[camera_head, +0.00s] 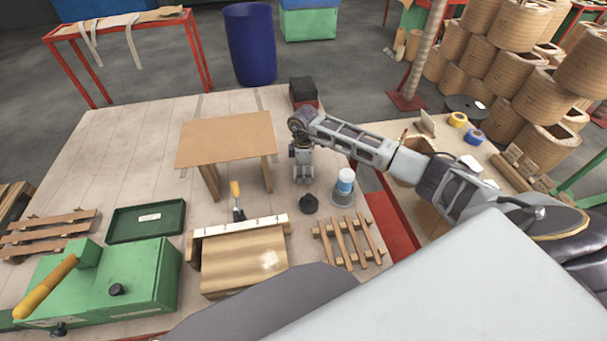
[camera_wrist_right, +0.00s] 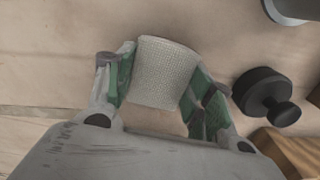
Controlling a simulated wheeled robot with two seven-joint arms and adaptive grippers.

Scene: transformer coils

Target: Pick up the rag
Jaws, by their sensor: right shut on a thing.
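The rag (camera_wrist_right: 165,72) is a light beige, woven, roughly square piece in the right wrist view. It sits between the two green-padded fingers of my right gripper (camera_wrist_right: 160,88), which is shut on it. In the head view my right gripper (camera_head: 303,176) points down over the table, to the right of the small wooden stand. The rag is hidden there by the gripper or too small to make out. I cannot tell whether the rag still touches the table. My left gripper does not show in either view.
A black knobbed weight (camera_head: 309,204) and a grey cup with a blue-and-white can (camera_head: 344,186) stand close to the right gripper. A wooden stand (camera_head: 228,140) is to its left, a small slatted pallet (camera_head: 348,242) in front. A black-and-red box (camera_head: 303,92) stands behind.

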